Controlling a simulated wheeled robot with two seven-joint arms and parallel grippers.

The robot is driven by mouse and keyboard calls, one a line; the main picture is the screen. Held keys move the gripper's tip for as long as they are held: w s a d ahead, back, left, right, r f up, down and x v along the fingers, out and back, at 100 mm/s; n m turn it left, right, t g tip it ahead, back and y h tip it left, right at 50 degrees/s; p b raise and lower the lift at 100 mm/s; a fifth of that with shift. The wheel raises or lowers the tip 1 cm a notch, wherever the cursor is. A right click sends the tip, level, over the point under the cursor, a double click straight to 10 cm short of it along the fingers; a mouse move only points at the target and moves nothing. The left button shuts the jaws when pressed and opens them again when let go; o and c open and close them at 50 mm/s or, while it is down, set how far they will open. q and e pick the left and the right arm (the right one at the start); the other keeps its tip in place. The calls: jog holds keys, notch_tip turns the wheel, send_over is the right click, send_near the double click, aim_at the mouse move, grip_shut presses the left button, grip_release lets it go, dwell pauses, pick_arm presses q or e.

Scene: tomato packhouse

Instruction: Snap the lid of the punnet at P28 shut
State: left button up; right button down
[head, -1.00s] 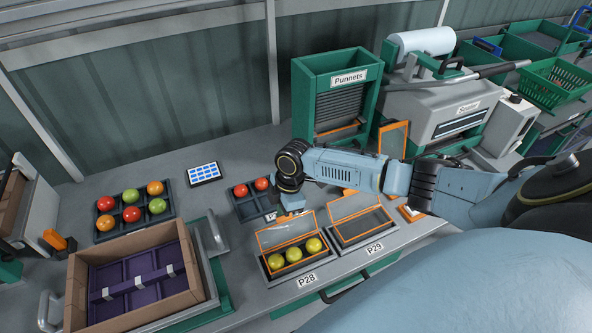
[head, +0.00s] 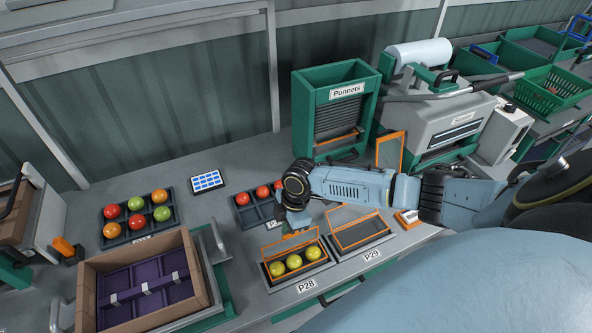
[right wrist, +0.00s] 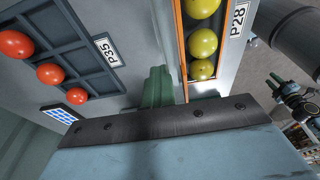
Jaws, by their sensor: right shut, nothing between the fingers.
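The punnet at P28 (head: 273,275) is a dark tray with an orange rim, holding three yellow tomatoes (head: 293,262). Its clear, orange-framed lid (head: 263,253) is open, raised along the back edge. In the right wrist view the orange punnet rim (right wrist: 179,45) and yellow tomatoes (right wrist: 203,41) show beside the green fingers. My right gripper (head: 290,231) is shut and empty, just behind and above the raised lid; whether it touches the lid I cannot tell. It also shows in the right wrist view (right wrist: 158,86).
The punnet at P29 (head: 343,250), empty with its lid raised, stands close on the right. A tray with red tomatoes (head: 243,222) lies behind P28. A cardboard crate (head: 180,312) stands to the left, and the Punnets dispenser (head: 303,115) behind.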

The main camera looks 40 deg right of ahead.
jog(key=shift+s+a+r+p, duration=0.1)
jog(key=shift+s+a+p, duration=0.05)
jog(key=shift+s+p, duration=0.4)
jog(key=shift+s+a+p, duration=0.1)
jog(key=shift+s+p, duration=0.35)
jog(key=shift+s, duration=0.2)
jog(key=shift+w, duration=0.2)
jog(key=shift+r, duration=0.1)
jog(key=shift+a+p+v, duration=0.25)
jog(key=shift+p+v, duration=0.55)
jog(key=shift+v, duration=0.4)
jog(key=shift+w+r, duration=0.1)
jog(key=shift+r, duration=0.35)
jog(key=shift+a+v, duration=0.25)
jog(key=shift+v, duration=0.9)
jog(key=shift+a+v, duration=0.2)
jog(key=shift+v, duration=0.9)
jog(key=shift+w+r, duration=0.15)
